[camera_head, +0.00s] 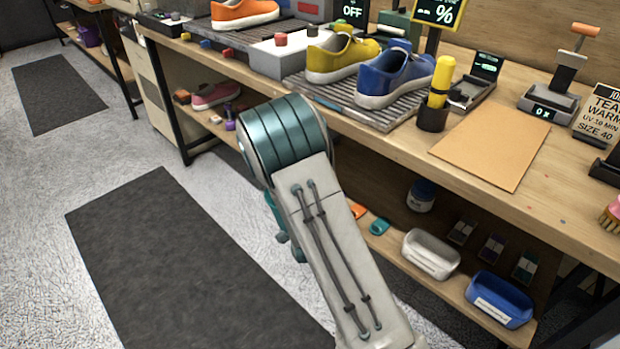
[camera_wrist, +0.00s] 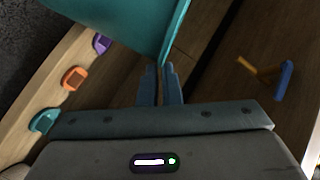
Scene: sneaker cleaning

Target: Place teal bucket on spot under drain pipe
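The teal bucket (camera_wrist: 125,25) fills the top of the wrist view, cut off by the frame. My gripper (camera_wrist: 160,72) has its two fingers close together at the bucket's lower right rim, with the thin wall appearing pinched between the tips. In the head view my arm hides the gripper, and a small teal patch beside the arm is too covered to identify. The drain pipe and the spot under it cannot be made out in either view.
The workbench (camera_head: 560,205) holds shoes on racks, a brown sheet (camera_head: 495,145) and devices. Its lower shelf holds a white tub (camera_head: 430,254) and a blue tub (camera_head: 499,299). Dark mats (camera_head: 170,265) lie on open floor to the left. Small orange and blue pieces (camera_wrist: 285,80) show at the wrist view's right.

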